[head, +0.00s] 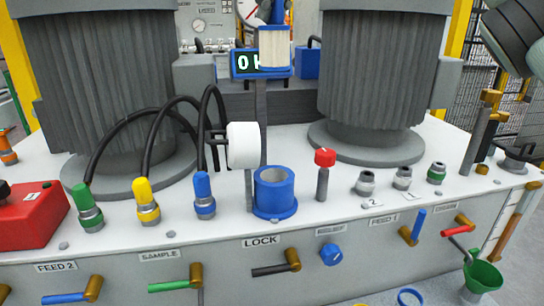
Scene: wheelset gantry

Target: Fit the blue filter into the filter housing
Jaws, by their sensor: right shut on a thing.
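The blue filter (276,50) has a cream body between blue end caps and a blue grip on top. It hangs upright high in the head view, in front of the display, well above the filter housing. My right gripper (277,10) is shut on the grip at its top; most of the gripper is cut off by the upper edge. The filter housing (273,194) is a blue round cup, open at the top, standing on the pale bench. It is apart from the filter, roughly below it in the picture. My left gripper is not in view.
A white round part (243,145) on a post stands just left of the housing. A red knob (324,158) stands to its right. Black hoses with coloured ends (204,190) lie left. Two large ribbed grey columns flank the middle. A LOCK lever (275,268) is in front.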

